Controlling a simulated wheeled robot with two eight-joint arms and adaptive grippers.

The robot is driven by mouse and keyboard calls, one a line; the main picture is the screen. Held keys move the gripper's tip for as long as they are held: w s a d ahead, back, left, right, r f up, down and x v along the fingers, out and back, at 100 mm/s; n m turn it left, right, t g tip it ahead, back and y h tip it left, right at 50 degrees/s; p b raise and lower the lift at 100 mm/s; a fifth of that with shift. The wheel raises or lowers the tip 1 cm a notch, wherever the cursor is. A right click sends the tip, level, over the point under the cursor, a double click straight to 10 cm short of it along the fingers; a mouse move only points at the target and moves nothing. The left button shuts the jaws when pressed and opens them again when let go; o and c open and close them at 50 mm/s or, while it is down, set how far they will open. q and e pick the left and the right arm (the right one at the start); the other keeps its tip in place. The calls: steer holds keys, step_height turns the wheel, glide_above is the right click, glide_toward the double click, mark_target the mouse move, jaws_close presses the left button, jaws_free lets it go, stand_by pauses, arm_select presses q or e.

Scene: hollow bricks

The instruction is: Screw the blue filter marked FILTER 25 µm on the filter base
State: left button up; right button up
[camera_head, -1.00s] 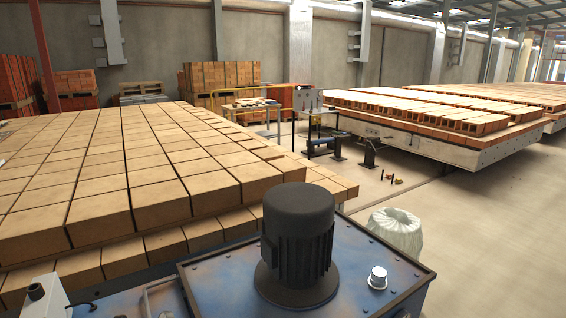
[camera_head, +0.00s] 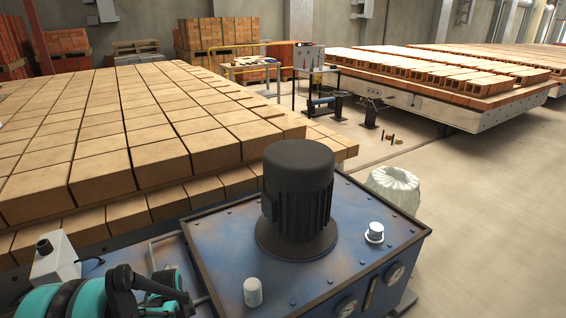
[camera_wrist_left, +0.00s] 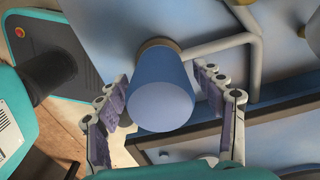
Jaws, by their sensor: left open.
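A blue cylinder (camera_wrist_left: 160,90), apparently the filter, shows its plain round end toward the camera in the left wrist view; no marking is readable. At its far end is a brownish ring (camera_wrist_left: 158,43); I cannot tell whether this is the filter base or whether the cylinder is fixed to it. My left gripper (camera_wrist_left: 161,72) is open, with one finger on each side of the cylinder and apparently some space at both sides. In the head view, only teal and black parts of my arm show at the lower left. My right gripper is not in view.
A blue tank (camera_head: 225,250) with a dark motor (camera_head: 298,195) and white caps (camera_head: 375,232) stands in front. Brick stacks (camera_head: 130,150) lie behind it at left. A pale pipe (camera_wrist_left: 225,42) runs beside the cylinder. A white sack (camera_head: 393,188) stands right of the tank.

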arm_select(q)
steer(key=n, duration=1.4)
steer(key=c, duration=1.3)
steer(key=shift+m, duration=1.3)
steer(key=shift+m, duration=1.5)
steer(key=shift+m, duration=1.4)
